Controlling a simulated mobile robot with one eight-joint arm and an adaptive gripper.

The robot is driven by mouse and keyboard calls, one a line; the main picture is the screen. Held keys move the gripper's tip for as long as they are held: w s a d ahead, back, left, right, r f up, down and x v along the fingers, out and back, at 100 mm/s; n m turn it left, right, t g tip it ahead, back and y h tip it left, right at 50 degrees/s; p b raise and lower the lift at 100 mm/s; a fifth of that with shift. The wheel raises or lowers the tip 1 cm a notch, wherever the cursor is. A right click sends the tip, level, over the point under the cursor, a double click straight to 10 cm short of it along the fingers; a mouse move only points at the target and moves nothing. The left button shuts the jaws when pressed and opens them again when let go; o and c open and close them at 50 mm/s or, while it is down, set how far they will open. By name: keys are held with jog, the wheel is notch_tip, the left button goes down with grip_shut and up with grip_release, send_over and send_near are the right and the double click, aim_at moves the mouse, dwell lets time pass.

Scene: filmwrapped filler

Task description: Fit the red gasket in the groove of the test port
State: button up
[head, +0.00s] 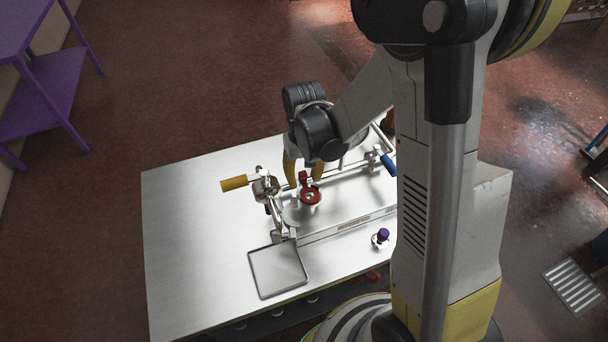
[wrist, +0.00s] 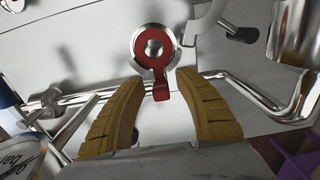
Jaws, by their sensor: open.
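The red gasket (head: 311,198) is a flat ring with a tab. It lies over the round metal test port (wrist: 137,33), around the port's silver centre boss, and also shows in the wrist view (wrist: 161,63). Its tab points toward my gripper (wrist: 158,85). My gripper is open, with its two yellow fingers on either side of the tab's end and a gap on each side. It also shows in the head view (head: 304,174). The groove is hidden, and I cannot tell whether the ring sits down in it.
A yellow-handled metal fitting (head: 235,183) stands left of the port, and a blue handle (head: 388,164) lies to its right. An empty grey tray (head: 256,277) and a purple-topped knob (head: 383,235) are nearer the front. Metal rods pass close to my fingers. The table's left side is clear.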

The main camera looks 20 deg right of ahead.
notch_tip(320, 180, up, 12)
dwell(0.4)
dwell(0.4)
